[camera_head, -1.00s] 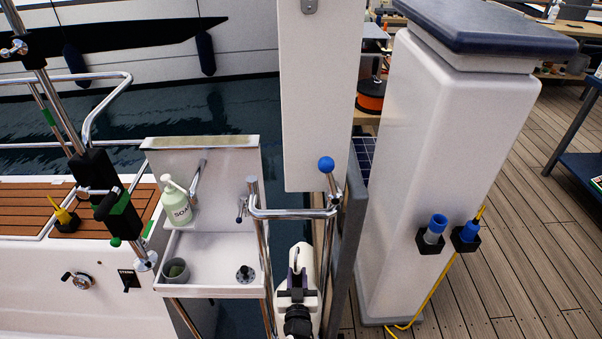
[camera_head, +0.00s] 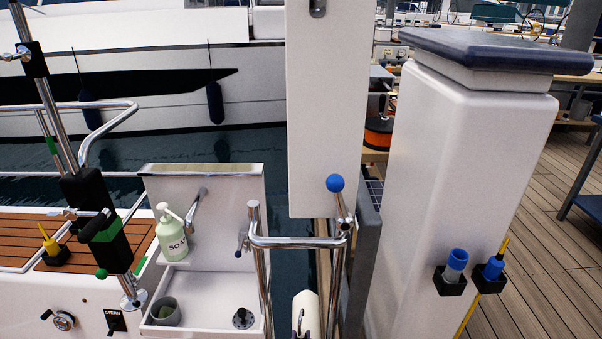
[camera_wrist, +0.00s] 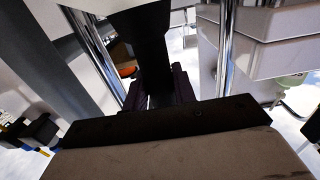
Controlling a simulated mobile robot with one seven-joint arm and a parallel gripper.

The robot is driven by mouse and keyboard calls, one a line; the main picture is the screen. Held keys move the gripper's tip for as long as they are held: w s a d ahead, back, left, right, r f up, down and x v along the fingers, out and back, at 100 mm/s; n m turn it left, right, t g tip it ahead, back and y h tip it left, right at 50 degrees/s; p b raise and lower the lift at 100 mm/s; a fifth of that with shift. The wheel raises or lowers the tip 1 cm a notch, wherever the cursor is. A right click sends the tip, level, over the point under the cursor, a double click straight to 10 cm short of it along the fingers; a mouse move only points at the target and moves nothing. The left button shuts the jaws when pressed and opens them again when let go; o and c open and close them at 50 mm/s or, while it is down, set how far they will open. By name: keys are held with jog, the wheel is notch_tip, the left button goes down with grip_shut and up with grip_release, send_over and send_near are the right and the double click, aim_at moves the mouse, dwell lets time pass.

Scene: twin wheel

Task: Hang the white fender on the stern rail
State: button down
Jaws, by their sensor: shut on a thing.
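The top of the white fender (camera_head: 307,311), with a small metal loop in front of it, shows at the bottom edge of the head view. The rest of it is cut off. My gripper (camera_wrist: 158,96) is in the wrist view, its dark fingers shut around a dark piece; where that meets the fender is unclear. A chrome rail (camera_head: 295,242) with upright posts stands just above the fender in the head view. Another chrome rail (camera_head: 112,106) runs along the boat's deck at left. I cannot tell which is the stern rail. The fender's contact with either rail is not visible.
A white sink box (camera_head: 205,287) with a soap bottle (camera_head: 173,233) stands left of the near rail. A blue ball knob (camera_head: 335,183) and a white panel (camera_head: 325,110) are close above it. A white pillar (camera_head: 455,180) is at right. Open dock boards lie beyond.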

aim_at(301, 318)
jog(key=shift+r, duration=0.2)
notch_tip(301, 318, up, 10)
jog(key=p, duration=1)
